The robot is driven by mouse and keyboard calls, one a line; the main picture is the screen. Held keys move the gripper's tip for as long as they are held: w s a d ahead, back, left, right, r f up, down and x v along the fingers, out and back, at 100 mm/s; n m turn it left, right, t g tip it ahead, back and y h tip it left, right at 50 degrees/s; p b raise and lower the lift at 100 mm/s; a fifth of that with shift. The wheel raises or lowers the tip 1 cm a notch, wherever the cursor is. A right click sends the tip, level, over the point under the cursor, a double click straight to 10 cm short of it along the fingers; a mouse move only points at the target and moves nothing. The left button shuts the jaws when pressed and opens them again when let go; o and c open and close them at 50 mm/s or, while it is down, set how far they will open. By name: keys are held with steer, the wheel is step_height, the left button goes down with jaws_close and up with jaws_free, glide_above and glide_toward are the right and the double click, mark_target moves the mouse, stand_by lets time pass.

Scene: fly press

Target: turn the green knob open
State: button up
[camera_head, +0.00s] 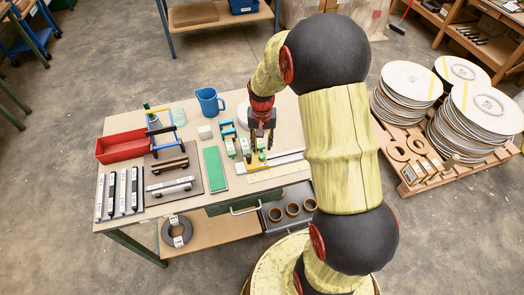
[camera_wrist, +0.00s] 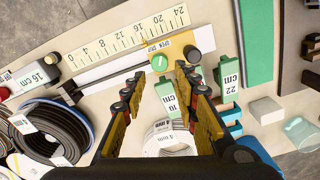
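The green knob (camera_wrist: 159,62) is a small round cap with a white mark across it. I cannot tell how far above the knob the fingertips are. In the head view my gripper (camera_head: 262,146) hangs over the yellow plate (camera_head: 256,162), and the knob is mostly hidden there.
Green labelled blocks (camera_wrist: 166,96) stand close to the fingers, one marked 10 cm. Another block (camera_wrist: 228,78) is marked 22 cm. A black knob (camera_wrist: 192,53) is by the yellow plate. Cable coils (camera_wrist: 48,130) lie at lower left. A blue jug (camera_head: 209,102) and red tray (camera_head: 121,147) stand farther left.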

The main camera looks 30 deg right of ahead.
mark_target(262, 155)
step_height(262, 155, up, 6)
steer(key=shift+f, duration=0.15)
stand_by(0.6)
steer(key=s+a+r+n+t, duration=0.2)
steer(key=s+a+r+n, duration=0.1)
steer(key=s+a+r, duration=0.4)
steer(key=s+a+r+n+t, duration=0.3)
steer(key=s+a+r, duration=0.4)
steer(key=s+r, duration=0.6)
steer(key=shift+s+a+r+n+t, duration=0.2)
steer(key=shift+s+r+n+t, duration=0.15)
steer(key=shift+r, duration=0.4)
